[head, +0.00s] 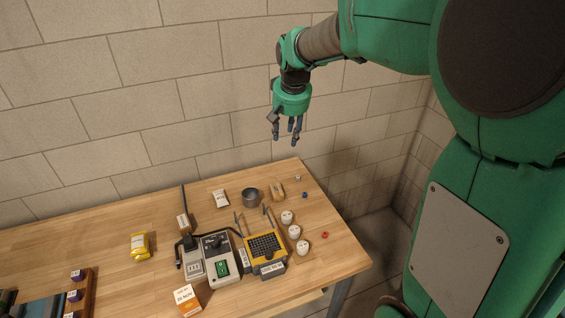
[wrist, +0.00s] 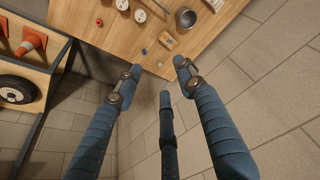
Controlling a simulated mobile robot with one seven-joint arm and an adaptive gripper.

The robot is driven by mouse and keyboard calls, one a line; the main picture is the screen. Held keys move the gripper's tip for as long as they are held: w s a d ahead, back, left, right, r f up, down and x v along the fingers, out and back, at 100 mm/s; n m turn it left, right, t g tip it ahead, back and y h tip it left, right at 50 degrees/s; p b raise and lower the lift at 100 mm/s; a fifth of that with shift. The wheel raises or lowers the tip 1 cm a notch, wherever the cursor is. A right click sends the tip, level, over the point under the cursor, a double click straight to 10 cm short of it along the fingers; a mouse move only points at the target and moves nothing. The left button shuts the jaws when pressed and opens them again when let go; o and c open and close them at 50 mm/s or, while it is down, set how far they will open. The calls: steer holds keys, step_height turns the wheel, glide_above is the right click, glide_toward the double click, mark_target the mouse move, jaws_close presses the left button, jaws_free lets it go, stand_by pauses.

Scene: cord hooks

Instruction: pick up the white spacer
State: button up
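The white spacer (head: 297,177) is a tiny pale piece lying on the wooden table near its far right corner. It also shows in the wrist view (wrist: 160,64), near the table edge and between my spread fingers in the picture. My gripper (head: 287,136) hangs in the air above and behind that far edge, fingers pointing down. In the wrist view its blue-grey fingers (wrist: 157,78) are apart with nothing between them, well clear of the spacer.
Several white round pieces (head: 294,231) stand nearer. A brick wall (head: 150,90) rises behind the table.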

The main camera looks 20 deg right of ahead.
steer(key=w+d+f+m+g+p, duration=0.1)
steer(key=w+d+f+p, duration=0.1)
steer(key=w+d+f, duration=0.5)
steer(key=w+d+f+p, duration=0.1)
steer(key=w+f, duration=0.4)
steer(key=w, duration=0.5)
steer(key=w+d+f+p, duration=0.2)
steer(key=w+d+f, duration=0.2)
steer(key=f, duration=0.6)
steer(key=w+d+f+m+g+p, duration=0.1)
steer(key=w+d+f, duration=0.4)
steer(key=f, duration=0.5)
steer(key=shift+d+f+p, duration=0.15)
steer(key=shift+f+p, duration=0.1)
steer(key=shift+p, duration=0.1)
steer(key=shift+f, duration=0.15)
glide_above(298, 176)
steer(key=shift+s+f+p, duration=0.2)
steer(key=shift+f, duration=1.85)
steer(key=shift+s+f+p, duration=0.15)
steer(key=shift+f, duration=1.9)
steer(key=shift+f, duration=0.1)
steer(key=shift+w+f+p, duration=0.2)
steer(key=shift+f+p, duration=0.25)
steer(key=shift+f, duration=2.05)
